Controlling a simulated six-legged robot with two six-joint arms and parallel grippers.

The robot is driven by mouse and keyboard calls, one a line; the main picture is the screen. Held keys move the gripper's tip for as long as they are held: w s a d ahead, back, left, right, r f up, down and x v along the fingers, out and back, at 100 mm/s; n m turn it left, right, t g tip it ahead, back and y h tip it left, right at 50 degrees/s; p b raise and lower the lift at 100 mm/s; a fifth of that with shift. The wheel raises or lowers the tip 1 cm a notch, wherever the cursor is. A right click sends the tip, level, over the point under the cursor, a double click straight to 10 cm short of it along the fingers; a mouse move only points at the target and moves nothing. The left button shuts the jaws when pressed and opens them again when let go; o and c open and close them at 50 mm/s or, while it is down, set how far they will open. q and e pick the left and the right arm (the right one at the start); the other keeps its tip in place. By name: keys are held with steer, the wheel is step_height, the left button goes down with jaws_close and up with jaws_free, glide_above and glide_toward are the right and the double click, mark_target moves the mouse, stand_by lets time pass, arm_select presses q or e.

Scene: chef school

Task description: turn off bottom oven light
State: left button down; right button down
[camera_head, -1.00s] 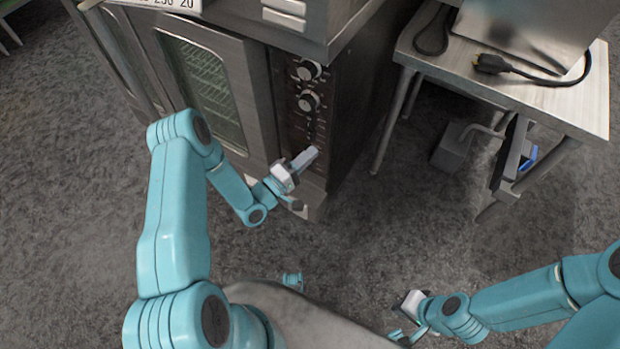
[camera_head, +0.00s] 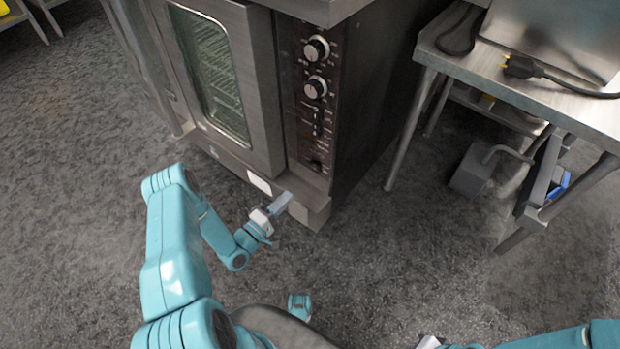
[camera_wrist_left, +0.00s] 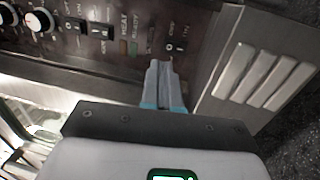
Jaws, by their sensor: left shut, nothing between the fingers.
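The oven (camera_head: 262,95) stands ahead of me, with a dark control panel (camera_head: 297,105) right of its glass door. Small switches (camera_head: 318,115) sit below two round knobs. A lower switch (camera_head: 315,164) is near the panel's bottom; in the left wrist view this switch (camera_wrist_left: 176,47) has OFF and ON lettering. My left gripper (camera_head: 285,199) is shut and empty, below the panel in the head view. In the left wrist view its fingertips (camera_wrist_left: 160,66) point at the panel, just beside the lower switch; contact cannot be told. My right gripper (camera_head: 430,342) is mostly cut off at the bottom edge.
A metal table (camera_head: 570,98) with a black power plug (camera_head: 520,67) stands right of the oven. A grey box (camera_head: 474,170) is under it. A vented metal plate (camera_wrist_left: 262,75) lies beside the panel. The floor in front is clear.

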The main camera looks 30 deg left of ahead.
arm_select(q)
steer(key=shift+s+a+f+n+y+b, duration=0.15)
steer(key=shift+s+a+f+y+b, duration=0.1)
steer(key=shift+s+a+f, duration=0.25)
steer(key=shift+s+a+f+n+y+b, duration=0.15)
steer(key=shift+a+f+y, duration=0.1)
steer(key=shift+f, duration=0.35)
steer(key=shift+w, duration=0.1)
steer(key=b, duration=0.4)
glide_toward(314, 164)
steer(key=w, duration=0.5)
steer(key=shift+w+d+r, duration=0.2)
steer(key=shift+w+r, duration=0.05)
steer(key=shift+w, duration=0.15)
steer(key=shift+w+r, duration=0.2)
steer(key=shift+w, duration=0.3)
